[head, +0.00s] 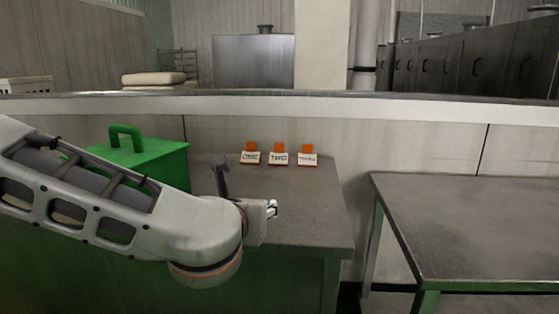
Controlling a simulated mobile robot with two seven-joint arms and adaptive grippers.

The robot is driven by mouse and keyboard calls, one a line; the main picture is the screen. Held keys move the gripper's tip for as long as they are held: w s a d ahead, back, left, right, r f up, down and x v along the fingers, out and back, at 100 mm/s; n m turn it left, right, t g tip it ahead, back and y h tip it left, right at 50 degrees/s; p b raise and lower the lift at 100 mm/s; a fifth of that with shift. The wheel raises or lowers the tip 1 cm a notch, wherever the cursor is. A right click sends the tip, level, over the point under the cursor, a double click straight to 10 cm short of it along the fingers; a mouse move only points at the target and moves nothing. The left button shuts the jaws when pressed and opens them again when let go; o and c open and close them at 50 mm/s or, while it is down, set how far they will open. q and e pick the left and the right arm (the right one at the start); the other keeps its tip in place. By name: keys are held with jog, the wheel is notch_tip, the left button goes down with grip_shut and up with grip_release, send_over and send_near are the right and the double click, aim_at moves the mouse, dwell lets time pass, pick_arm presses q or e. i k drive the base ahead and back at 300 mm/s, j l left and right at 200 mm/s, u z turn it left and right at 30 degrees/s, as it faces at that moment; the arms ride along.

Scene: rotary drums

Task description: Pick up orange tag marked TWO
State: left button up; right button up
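The orange tag marked TWO (279,156) stands at the back of the grey-topped table, with a white label on its front. The tag marked ONE (251,155) is just left of it. A third orange tag (307,156) is just right of it; its label is too small to read surely. My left gripper (270,209) is over the table, nearer to me than the tags and apart from them. Its fingers are not clear, so I cannot tell if it is open or shut. My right gripper is out of view.
A green box with a handle (139,154) stands left of the tags, partly behind my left arm. The table top (310,215) is bare in front of the tags. An empty metal table (470,225) stands at the right, across a gap. A low wall runs behind.

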aim_at(278, 157)
jog(key=i+l, duration=0.15)
jog(key=i, duration=0.35)
jog(key=i+l, duration=0.15)
jog(key=i, duration=0.3)
jog(key=i+l, duration=0.15)
jog(key=i, duration=0.35)
